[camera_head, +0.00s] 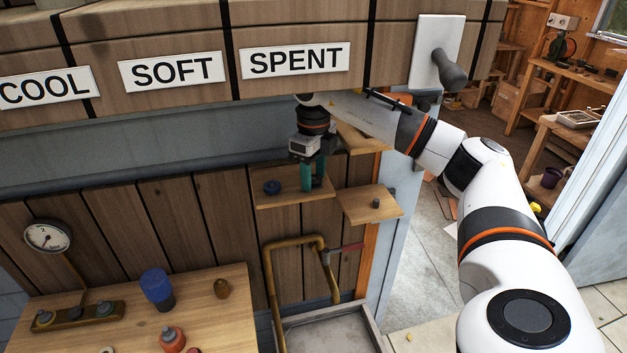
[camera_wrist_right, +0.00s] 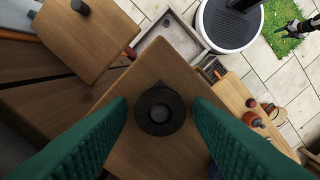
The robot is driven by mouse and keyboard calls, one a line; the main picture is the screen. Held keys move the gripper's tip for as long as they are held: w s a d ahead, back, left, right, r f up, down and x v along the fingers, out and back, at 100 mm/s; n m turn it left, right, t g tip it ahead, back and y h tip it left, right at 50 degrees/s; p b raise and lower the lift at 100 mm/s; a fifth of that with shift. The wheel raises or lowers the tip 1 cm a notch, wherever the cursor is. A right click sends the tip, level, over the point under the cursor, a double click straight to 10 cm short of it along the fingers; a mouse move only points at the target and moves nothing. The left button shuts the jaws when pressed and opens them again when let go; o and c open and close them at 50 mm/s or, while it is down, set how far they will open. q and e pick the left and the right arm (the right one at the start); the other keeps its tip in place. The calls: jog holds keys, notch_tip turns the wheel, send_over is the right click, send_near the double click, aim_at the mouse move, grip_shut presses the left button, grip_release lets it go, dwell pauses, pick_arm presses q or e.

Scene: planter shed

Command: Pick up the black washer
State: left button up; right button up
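The black washer (camera_wrist_right: 160,111) shows in the right wrist view as a dark ring with a round dark centre. It lies on a small wooden shelf (camera_wrist_right: 128,160) that also shows in the head view (camera_head: 285,202). My right gripper (camera_wrist_right: 160,118) has its green fingers apart, one on each side of the washer with gaps between. In the head view my right gripper (camera_head: 312,178) points down at this shelf, and I cannot make out the washer there. A dark jointed part at the wrist view's top right may be my left arm; its fingers are unclear.
A blue round piece (camera_head: 271,187) sits left of the gripper on the same shelf. A second shelf (camera_head: 355,208) with a dark peg (camera_head: 375,203) is beside it.

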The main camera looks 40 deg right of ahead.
jog(key=c, duration=0.7)
